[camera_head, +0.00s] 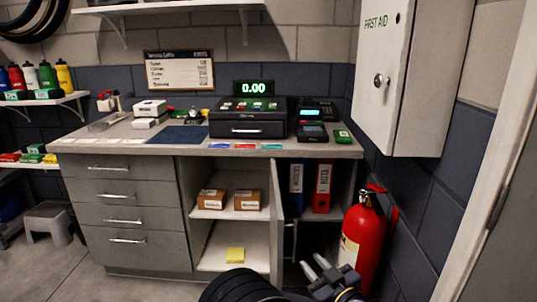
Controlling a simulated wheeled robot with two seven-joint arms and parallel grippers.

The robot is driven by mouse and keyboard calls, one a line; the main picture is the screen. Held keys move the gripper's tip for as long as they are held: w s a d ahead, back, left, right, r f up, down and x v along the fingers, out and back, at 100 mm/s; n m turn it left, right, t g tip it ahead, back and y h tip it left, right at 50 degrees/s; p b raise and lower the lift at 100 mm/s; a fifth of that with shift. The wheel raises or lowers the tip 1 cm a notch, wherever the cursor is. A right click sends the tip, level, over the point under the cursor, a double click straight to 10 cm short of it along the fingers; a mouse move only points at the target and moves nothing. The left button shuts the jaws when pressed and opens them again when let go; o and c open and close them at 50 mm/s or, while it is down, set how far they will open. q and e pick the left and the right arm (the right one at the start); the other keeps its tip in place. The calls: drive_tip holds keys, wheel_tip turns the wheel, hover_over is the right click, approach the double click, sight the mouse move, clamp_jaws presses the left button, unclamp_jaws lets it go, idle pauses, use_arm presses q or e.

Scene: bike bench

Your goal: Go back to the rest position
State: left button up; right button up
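My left gripper (312,262) is at the bottom of the view, right of centre, in front of the cabinet's lower right part. Its two grey fingers stand apart with a gap and nothing shows between them. My black arm link shows at the bottom edge beside it. My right gripper is not in view. The grey cabinet (122,217) has a worktop (185,148) above it, and its middle door (278,220) stands open.
A red fire extinguisher (362,240) stands close to the right of my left gripper. A white first aid cabinet (378,90) hangs on the right wall. Two cardboard boxes (248,200) and a yellow block (235,255) lie on the shelves. A grey stool (48,222) is at the left.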

use_arm(q)
drive_tip(key=w+a+r+m+h, duration=0.1)
drive_tip(key=w+a+r+h, duration=0.25)
drive_tip(key=a+r, duration=0.25)
drive_tip(key=w+a+r+m+h, duration=0.1)
drive_tip(key=w+a+r+h, duration=0.1)
drive_tip(key=a+r+h, duration=0.4)
drive_tip(key=s+a+r+m+h, duration=0.2)
drive_tip(key=s+a+r+h, duration=0.1)
drive_tip(key=s+a, duration=0.15)
drive_tip(key=s+a+f+g+y, duration=0.1)
drive_tip(key=s+a+f+g, duration=0.3)
drive_tip(key=s, duration=0.6)
drive_tip(key=s+a+f+m+g, duration=0.1)
drive_tip(key=s+a+f+g, duration=0.2)
drive_tip(key=s+a+f, duration=0.5)
drive_tip(key=s+a+f+g+y, duration=0.1)
drive_tip(key=s+a+f+g, duration=0.15)
drive_tip(key=s, duration=0.95)
wheel_tip(320, 180, up, 18)
drive_tip(key=p, duration=1.7)
drive_tip(key=shift+s+a+f, duration=0.2)
drive_tip(key=shift+s+a, duration=0.05)
drive_tip(key=shift+a, duration=0.15)
